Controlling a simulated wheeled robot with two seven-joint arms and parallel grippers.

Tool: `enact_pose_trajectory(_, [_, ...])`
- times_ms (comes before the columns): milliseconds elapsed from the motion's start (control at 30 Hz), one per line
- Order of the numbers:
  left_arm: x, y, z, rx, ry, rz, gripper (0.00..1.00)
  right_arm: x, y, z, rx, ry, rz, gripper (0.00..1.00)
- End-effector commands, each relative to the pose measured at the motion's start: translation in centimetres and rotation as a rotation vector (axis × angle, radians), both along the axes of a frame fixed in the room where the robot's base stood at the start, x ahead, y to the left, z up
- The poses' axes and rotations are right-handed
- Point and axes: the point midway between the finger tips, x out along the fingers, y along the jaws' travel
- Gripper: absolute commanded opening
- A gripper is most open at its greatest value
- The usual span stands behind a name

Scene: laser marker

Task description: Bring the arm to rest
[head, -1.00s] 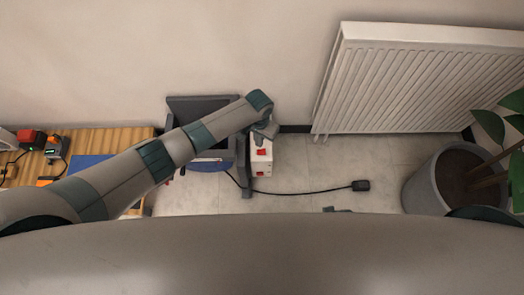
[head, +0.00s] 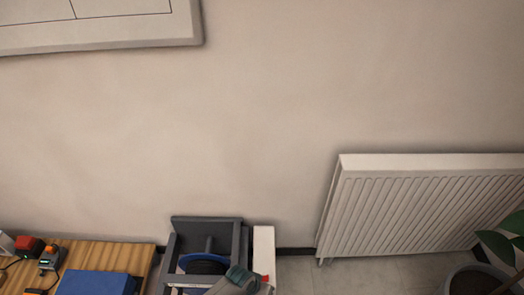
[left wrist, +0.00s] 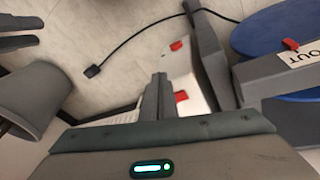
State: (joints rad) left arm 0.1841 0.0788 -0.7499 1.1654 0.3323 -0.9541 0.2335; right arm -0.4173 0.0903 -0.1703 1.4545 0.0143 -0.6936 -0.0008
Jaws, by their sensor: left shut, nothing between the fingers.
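My left gripper (left wrist: 158,97) shows in the left wrist view with its two fingers together and nothing between them. It is in the air in front of a white box (left wrist: 178,60) with red switches, which is partly hidden behind the fingers. In the head view only a part of my left arm shows at the bottom edge, and the gripper is out of that picture. Two dark fingers at the upper left of the left wrist view look like my right gripper (left wrist: 18,31), spread apart and empty.
A dark frame (head: 208,224) with a blue disc stands close beside the white box (head: 263,245). A wooden bench (head: 110,256) is at left, a radiator (head: 425,205) and plant pot (head: 470,283) at right. A black cable runs to a pedal (left wrist: 92,71) on the floor.

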Motion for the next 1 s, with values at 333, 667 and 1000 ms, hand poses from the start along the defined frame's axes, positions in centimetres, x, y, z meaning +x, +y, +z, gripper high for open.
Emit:
enact_pose_trajectory(333, [-9.2,9.4,-4.3,-0.008,-0.153,0.168,0.0,0.6,1.1,-0.1,0.023,-0.084,0.009,0.31])
enact_pose_trajectory(667, [-17.1,18.5,-5.5,0.098,-0.261,0.222,0.0,0.9,1.7,-0.3,0.039,-0.14,0.016,0.31])
enact_pose_trajectory(1000, [-17.8,19.5,-5.6,0.112,-0.273,0.222,0.0,0.9,1.8,-0.4,0.04,-0.146,0.016,0.31])
